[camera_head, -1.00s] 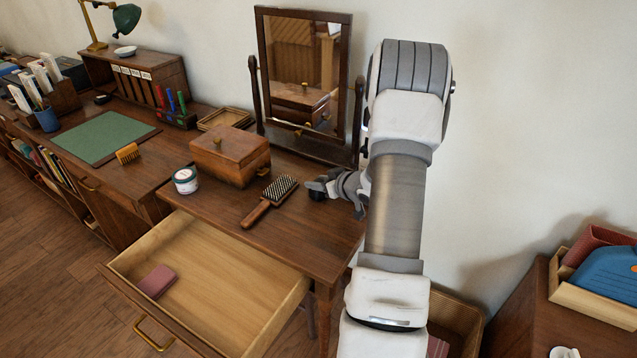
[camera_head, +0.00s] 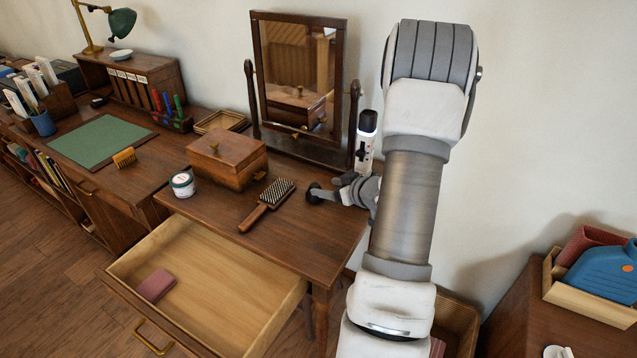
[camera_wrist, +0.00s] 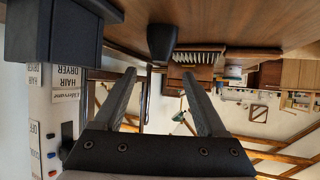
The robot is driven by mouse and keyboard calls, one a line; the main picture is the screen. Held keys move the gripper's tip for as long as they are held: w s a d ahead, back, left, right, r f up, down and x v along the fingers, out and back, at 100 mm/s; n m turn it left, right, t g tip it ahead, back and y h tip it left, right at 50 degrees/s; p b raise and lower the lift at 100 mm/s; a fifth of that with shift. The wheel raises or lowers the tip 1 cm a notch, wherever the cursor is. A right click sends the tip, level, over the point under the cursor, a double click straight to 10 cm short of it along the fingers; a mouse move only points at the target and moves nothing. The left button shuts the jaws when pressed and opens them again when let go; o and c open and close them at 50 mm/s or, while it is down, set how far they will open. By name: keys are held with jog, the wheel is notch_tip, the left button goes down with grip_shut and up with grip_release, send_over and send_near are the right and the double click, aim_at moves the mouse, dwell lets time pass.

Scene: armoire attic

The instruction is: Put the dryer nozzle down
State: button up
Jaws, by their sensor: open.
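The dryer nozzle (camera_head: 314,194) is a small black piece on the dressing table, right of the hairbrush. In the wrist view the nozzle (camera_wrist: 162,40) is a dark tapered shape on the tabletop, which appears at the top of that upside-down picture. My gripper (camera_head: 338,189) is beside it on the right, low over the table. In the wrist view my gripper (camera_wrist: 158,72) is open, its two fingers apart with nothing between them; the nozzle lies beyond the fingertips, seemingly clear of them. A white-and-black hair dryer unit (camera_head: 366,140) stands behind my arm; its labels (camera_wrist: 67,83) show in the wrist view.
The hairbrush (camera_head: 268,204), wooden box (camera_head: 228,160) and white jar (camera_head: 183,184) stand left of the nozzle. The mirror (camera_head: 297,75) stands behind. The drawer (camera_head: 215,285) is pulled out in front with a pink item (camera_head: 156,285) inside.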

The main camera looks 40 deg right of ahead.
jog(key=v, duration=0.5)
jog(key=shift+p, duration=0.4)
